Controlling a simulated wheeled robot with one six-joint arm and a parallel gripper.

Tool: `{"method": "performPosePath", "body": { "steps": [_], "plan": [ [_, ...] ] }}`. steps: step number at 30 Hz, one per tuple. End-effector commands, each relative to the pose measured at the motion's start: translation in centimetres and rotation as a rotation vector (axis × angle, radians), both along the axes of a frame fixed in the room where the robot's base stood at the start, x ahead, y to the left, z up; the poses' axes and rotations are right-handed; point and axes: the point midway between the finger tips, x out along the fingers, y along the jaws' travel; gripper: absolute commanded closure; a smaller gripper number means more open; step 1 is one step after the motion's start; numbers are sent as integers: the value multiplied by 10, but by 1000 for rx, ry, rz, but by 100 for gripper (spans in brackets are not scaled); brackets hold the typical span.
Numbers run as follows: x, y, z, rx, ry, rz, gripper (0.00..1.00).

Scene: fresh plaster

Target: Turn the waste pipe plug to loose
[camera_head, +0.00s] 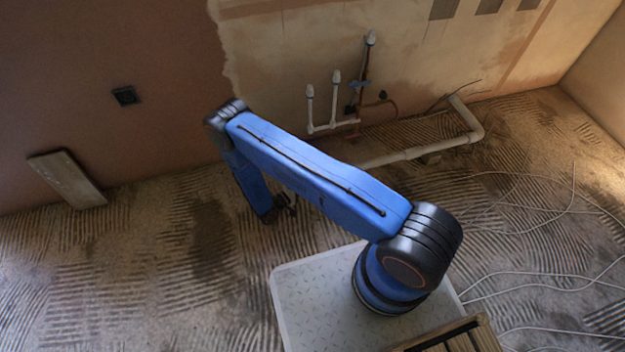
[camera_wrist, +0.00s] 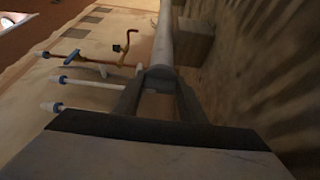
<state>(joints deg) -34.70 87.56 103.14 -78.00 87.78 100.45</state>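The white waste pipe (camera_head: 425,151) runs low along the foot of the wall in the head view, and its left end is hidden behind my blue arm. In the wrist view the pipe (camera_wrist: 163,42) stretches away from my gripper (camera_wrist: 160,82). The grey plug end (camera_wrist: 160,77) of the pipe shows between the two fingertips. The fingers are apart, one on each side of it. Whether they press on it or only stand around it, I cannot tell. In the head view my gripper (camera_head: 287,204) is small and partly hidden by the arm.
White-capped supply pipes (camera_head: 336,98) and a copper pipe (camera_head: 382,100) rise from the wall near the waste pipe. A block (camera_wrist: 196,42) lies beside the pipe. A board (camera_head: 66,179) leans at the left wall. Loose cables (camera_head: 545,285) lie on the ridged floor at right.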

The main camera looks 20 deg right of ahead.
Motion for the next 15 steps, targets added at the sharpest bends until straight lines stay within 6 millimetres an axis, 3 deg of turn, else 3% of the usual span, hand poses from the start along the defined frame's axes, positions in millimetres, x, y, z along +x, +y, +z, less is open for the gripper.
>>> {"method": "performPosePath", "body": {
  "steps": [15],
  "plan": [
    [0, 0, 0, 2, 89, 0, 85]
  ]
}}
